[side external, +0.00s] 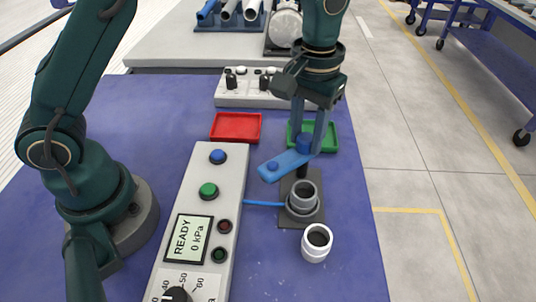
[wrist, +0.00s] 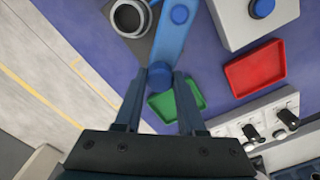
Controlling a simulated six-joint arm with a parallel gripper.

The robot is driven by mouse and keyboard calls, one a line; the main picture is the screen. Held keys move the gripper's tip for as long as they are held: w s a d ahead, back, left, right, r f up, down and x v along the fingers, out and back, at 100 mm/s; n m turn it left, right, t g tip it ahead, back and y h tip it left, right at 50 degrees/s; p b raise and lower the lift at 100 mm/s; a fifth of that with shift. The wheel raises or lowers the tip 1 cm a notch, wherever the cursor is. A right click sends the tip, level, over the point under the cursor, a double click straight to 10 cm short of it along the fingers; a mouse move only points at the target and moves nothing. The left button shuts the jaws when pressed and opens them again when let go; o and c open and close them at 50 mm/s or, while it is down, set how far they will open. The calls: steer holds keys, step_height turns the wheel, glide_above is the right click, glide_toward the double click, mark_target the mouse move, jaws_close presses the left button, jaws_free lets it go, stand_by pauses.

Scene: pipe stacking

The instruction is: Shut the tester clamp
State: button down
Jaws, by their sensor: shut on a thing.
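The tester clamp is a blue bar (side external: 286,165) on a dark post. Its free end, with a round blue pad, points left. The bar lies off to the side of the grey round fitting (side external: 303,195) on the dark tester plate (side external: 286,216), whose top is uncovered. In the wrist view the bar (wrist: 171,40) runs beside the fitting (wrist: 129,18), not over it. My gripper (side external: 309,138) is shut on the blue knob (side external: 303,143) at the bar's other end. In the wrist view the knob (wrist: 160,72) sits between the fingers (wrist: 159,82).
A white pipe fitting (side external: 317,243) stands in front of the tester. The control panel (side external: 203,225) is to the left, its display reading READY 0 kPa. A red tray (side external: 236,127) and a green tray (side external: 329,135) lie behind. Blue mat is bare at front right.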

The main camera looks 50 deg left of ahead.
steer(key=n, duration=0.5)
steer(key=shift+r+n, duration=0.1)
steer(key=shift+n, duration=2.3)
steer(key=c, duration=0.5)
jaws_free()
steer(key=shift+r, duration=2.55)
